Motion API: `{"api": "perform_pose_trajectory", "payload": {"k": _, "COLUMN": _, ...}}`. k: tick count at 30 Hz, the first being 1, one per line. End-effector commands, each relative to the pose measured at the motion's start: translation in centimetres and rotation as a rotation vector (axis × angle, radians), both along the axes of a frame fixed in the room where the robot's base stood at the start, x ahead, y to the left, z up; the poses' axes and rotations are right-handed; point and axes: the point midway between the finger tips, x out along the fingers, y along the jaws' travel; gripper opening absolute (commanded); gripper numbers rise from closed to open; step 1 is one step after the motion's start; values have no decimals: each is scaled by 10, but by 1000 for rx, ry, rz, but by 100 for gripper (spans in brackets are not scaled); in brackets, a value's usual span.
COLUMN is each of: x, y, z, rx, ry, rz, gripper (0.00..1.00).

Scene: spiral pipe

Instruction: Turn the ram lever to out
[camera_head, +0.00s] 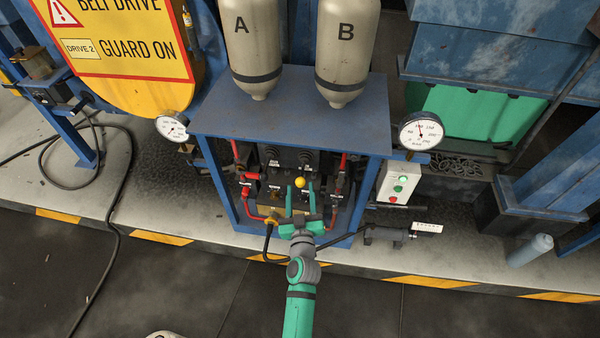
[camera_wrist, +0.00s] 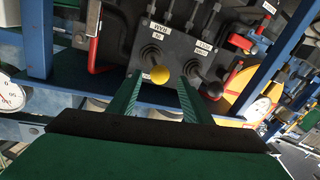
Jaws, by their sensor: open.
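A lever with a yellow ball knob (camera_head: 299,182) stands out from the dark valve panel inside the blue cabinet. In the wrist view the yellow knob (camera_wrist: 160,74) lies between the fingertips. My gripper (camera_head: 299,188) is open with its two green fingers pointing at the panel, one on each side of the knob. I cannot tell whether either finger touches it. A black-knobbed lever (camera_wrist: 215,90) stands beside it, just outside one finger.
Red handles and pipes (camera_head: 247,180) flank the panel within the blue cabinet frame (camera_head: 222,185). Two gauges (camera_head: 421,132) hang at its sides, with a button box (camera_head: 397,182) at the right. The dark floor in front is open.

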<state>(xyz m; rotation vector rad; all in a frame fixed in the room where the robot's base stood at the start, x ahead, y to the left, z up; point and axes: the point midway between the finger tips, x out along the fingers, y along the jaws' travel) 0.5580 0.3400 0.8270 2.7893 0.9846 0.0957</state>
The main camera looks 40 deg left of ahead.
Motion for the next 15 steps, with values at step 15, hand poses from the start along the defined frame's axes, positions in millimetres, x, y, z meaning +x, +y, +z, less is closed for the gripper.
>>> {"api": "perform_pose_trajectory", "payload": {"k": 15, "x": 59, "y": 46, "z": 0, "rx": 0, "ry": 0, "rz": -1, "gripper": 45}}
